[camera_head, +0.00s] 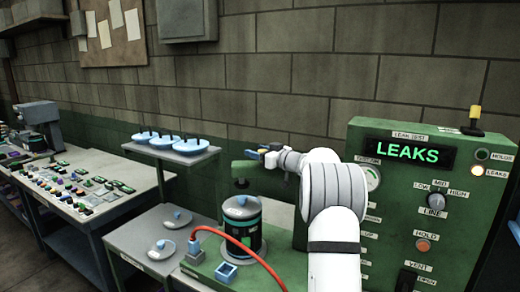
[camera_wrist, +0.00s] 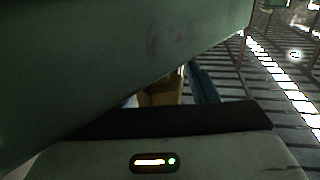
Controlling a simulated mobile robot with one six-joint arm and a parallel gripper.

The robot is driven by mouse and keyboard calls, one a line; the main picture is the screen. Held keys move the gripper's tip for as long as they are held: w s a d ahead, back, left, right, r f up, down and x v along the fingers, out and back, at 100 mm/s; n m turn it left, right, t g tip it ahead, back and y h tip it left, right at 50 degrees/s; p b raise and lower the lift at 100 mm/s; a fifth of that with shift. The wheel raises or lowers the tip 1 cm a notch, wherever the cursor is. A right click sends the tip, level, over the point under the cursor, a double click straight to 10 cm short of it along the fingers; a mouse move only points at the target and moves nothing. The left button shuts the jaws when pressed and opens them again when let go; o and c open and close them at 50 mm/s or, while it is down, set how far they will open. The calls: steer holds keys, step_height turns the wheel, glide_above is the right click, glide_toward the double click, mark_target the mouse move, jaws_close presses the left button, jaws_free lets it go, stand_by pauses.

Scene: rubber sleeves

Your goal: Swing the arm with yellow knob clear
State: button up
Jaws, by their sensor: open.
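A green arm (camera_head: 245,169) with a dark foot reaches over the black-and-grey canister (camera_head: 241,222) on the green fixture. In the wrist view a large green surface (camera_wrist: 110,60) fills the upper left. Below it a tan-yellow piece (camera_wrist: 165,90) shows beside a blue finger (camera_wrist: 204,84). Contact between knob and fingers cannot be told.
The green test cabinet (camera_head: 430,225) stands at right; its display reads LEAKS. A yellow-topped post (camera_head: 475,112) stands on it. A red hose (camera_head: 245,248) curves in front of the canister. Blue discs stand on a grey shelf (camera_head: 172,150) at left. A cluttered bench (camera_head: 85,195) is farther left.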

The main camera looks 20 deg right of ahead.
steer(key=shift+c, duration=0.5)
jaws_close()
